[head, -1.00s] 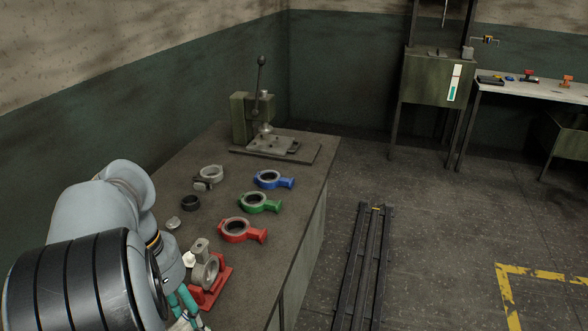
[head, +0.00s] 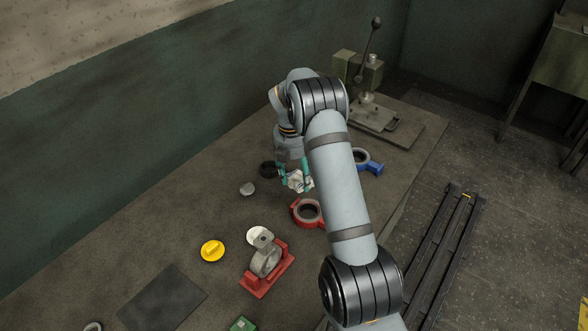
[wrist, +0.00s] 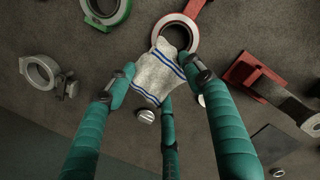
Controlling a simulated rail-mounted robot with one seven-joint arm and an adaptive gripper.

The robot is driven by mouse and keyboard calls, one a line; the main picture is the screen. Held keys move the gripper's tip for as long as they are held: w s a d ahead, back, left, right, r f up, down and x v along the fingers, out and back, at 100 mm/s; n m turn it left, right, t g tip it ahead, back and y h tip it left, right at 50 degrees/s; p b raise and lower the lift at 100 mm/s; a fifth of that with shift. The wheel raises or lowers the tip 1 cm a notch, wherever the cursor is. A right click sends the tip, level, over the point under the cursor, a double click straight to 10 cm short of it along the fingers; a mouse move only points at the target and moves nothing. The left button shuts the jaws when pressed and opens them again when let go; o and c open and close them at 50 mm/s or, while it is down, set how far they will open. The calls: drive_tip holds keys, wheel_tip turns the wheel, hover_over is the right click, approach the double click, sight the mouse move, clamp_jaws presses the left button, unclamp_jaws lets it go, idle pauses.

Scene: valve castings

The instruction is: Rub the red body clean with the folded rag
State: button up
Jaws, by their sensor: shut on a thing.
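The red body (head: 303,217) is a ring with a short handle, lying flat on the workbench and partly covered by my arm in the head view. In the wrist view its ring (wrist: 190,40) is at top centre, with its handle running off the top edge. My gripper (head: 296,179) has teal fingers and is shut on the folded rag (head: 298,183), white with blue stripes. In the wrist view the rag (wrist: 155,76) hangs between the fingertips and overlaps the ring's near-left edge. I cannot tell whether it touches the ring.
A blue body (head: 368,162) lies beyond the red one, and a green body (wrist: 106,10) shows in the wrist view. A red fixture (head: 267,270) holding a grey casting, a yellow disc (head: 212,250) and a dark mat (head: 162,298) are nearer. A lever press (head: 368,105) stands behind.

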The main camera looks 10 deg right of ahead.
drive_tip(key=shift+w+a+f+n, duration=0.35)
drive_tip(key=shift+w+f+n, duration=0.25)
drive_tip(key=shift+f+n, duration=0.15)
drive_tip(key=shift+a+f, duration=0.1)
drive_tip(key=shift+f, duration=0.2)
wheel_tip(320, 180, down, 7)
drive_tip(key=b, duration=0.7)
drive_tip(key=shift+f, duration=0.2)
drive_tip(key=s+d+b, duration=0.2)
drive_tip(key=s+b, duration=0.1)
drive_tip(key=shift+d+f, duration=0.1)
drive_tip(key=shift+d, duration=0.3)
drive_tip(key=shift+w, duration=0.1)
drive_tip(key=shift+w+a+r+p, duration=0.2)
drive_tip(key=shift+w+a+p, duration=0.25)
drive_tip(key=shift+p, duration=0.1)
drive_tip(key=shift+w+a+r+p, duration=0.15)
drive_tip(key=shift+w+a+p, duration=0.3)
drive_tip(key=shift+p, duration=0.1)
drive_tip(key=shift+w+a+p, duration=0.45)
drive_tip(key=shift+w+p, duration=0.1)
drive_tip(key=shift+p, duration=0.05)
wheel_tip(320, 180, up, 8)
drive_tip(key=p, duration=0.6)
drive_tip(key=shift+f+p, duration=0.1)
drive_tip(key=shift+p, duration=0.2)
